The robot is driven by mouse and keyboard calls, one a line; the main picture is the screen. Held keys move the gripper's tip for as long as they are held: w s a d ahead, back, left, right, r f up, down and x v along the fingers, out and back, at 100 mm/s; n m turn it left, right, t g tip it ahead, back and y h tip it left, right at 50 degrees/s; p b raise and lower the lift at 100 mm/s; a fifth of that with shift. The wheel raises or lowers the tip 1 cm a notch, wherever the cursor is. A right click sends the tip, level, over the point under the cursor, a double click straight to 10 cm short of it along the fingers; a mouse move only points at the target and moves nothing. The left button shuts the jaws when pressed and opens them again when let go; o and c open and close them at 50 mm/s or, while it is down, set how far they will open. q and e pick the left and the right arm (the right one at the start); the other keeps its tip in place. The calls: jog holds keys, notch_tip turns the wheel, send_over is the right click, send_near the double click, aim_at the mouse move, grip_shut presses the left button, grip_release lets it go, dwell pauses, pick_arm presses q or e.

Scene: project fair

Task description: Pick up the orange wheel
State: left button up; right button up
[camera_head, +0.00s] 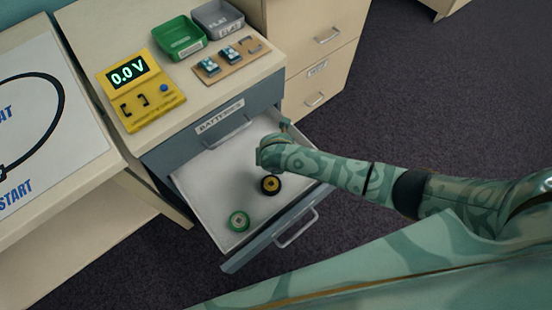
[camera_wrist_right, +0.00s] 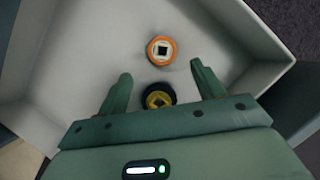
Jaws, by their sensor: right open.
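The orange wheel (camera_wrist_right: 160,49), with a pale hub and a dark square centre, lies flat on the drawer floor in the right wrist view. It is hidden in the head view, apparently behind my right arm. My right gripper (camera_wrist_right: 161,72) is open and empty over the drawer. The orange wheel is just beyond its fingertips, roughly centred between them. A black wheel with a yellow hub (camera_wrist_right: 158,97) shows between the fingers, nearer the palm; it also shows in the head view (camera_head: 270,184). My left gripper is not in view.
The open drawer (camera_head: 207,205) has raised walls around the wheels. A green wheel (camera_head: 238,221) lies near its front. On the cabinet top are a yellow meter (camera_head: 150,108) reading 0.0 V, a green bin (camera_head: 179,38), a grey bin (camera_head: 217,19) and a component board (camera_head: 231,60).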

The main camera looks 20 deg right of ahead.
jog(key=b+x, duration=0.1)
jog(key=x, duration=0.1)
jog(key=shift+w+f, duration=0.1)
jog(key=shift+f, duration=0.25)
jog(key=b+x, duration=0.3)
jog(key=x, duration=0.1)
jog(key=shift+d+b, duration=0.25)
jog(key=shift+b, duration=0.1)
jog(key=shift+w+f, duration=0.1)
jog(key=shift+f, duration=0.2)
jog(key=shift+w+d+r, duration=0.1)
jog(key=shift+r, duration=0.1)
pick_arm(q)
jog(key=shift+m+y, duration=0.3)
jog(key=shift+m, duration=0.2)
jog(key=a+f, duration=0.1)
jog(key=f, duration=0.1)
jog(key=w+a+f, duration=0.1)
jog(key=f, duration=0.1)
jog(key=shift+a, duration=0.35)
pick_arm(e)
jog(key=c, duration=1.1)
